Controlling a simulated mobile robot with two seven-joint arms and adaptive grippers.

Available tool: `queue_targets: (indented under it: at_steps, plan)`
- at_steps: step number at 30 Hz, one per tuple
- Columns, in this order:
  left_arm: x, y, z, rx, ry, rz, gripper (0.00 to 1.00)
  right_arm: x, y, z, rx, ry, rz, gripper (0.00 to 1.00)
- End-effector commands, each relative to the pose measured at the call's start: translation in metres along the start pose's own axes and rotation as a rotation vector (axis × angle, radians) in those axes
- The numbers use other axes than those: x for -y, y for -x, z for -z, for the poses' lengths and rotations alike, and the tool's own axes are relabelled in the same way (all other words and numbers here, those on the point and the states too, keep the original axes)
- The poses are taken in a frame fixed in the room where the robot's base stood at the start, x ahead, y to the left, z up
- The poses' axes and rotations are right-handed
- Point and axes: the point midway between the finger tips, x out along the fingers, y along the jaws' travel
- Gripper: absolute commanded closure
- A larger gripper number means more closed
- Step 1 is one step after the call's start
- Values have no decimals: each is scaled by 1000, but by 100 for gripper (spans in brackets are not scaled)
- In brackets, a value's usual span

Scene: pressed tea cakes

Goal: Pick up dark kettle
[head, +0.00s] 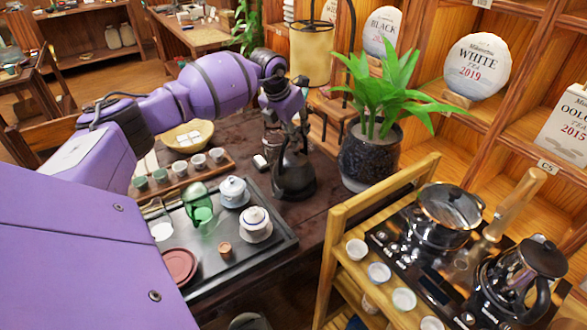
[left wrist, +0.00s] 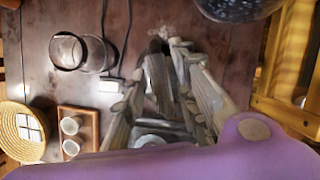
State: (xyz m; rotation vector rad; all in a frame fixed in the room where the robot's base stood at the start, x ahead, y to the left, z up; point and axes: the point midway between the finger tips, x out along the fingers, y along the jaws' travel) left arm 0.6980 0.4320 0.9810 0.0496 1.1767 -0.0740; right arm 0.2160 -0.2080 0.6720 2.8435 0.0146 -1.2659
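A dark kettle (head: 293,178) with a wide base stands upright on the dark wooden table, beyond the tea tray and left of the potted plant. My left gripper (head: 287,128) points down over its top, at its upper handle, seeming to touch it. In the left wrist view the gripper's fingers (left wrist: 170,75) fill the middle; the kettle cannot be clearly made out between them, and whether they have closed on it is unclear. Another dark kettle (head: 520,275) stands on the cooktop at the right. My right gripper is not in view.
A potted plant (head: 370,160) stands close to the right of the kettle. A black tea tray (head: 268,250) with cups and pots lies nearer. A wooden cart with a cooktop (head: 430,262) is at the right. A woven basket (head: 190,133) sits behind.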

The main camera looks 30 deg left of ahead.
Motion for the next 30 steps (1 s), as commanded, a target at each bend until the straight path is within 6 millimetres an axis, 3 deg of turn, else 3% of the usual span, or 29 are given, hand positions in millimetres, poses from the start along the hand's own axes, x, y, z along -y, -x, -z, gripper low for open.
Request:
queue_targets:
  at_steps: [1,5,30]
  plan:
    - [0,0,0,0,0,0,84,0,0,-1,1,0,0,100]
    - [0,0,0,0,0,0,100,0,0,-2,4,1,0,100]
    - [0,6,-4,7,0,-1,100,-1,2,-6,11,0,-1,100]
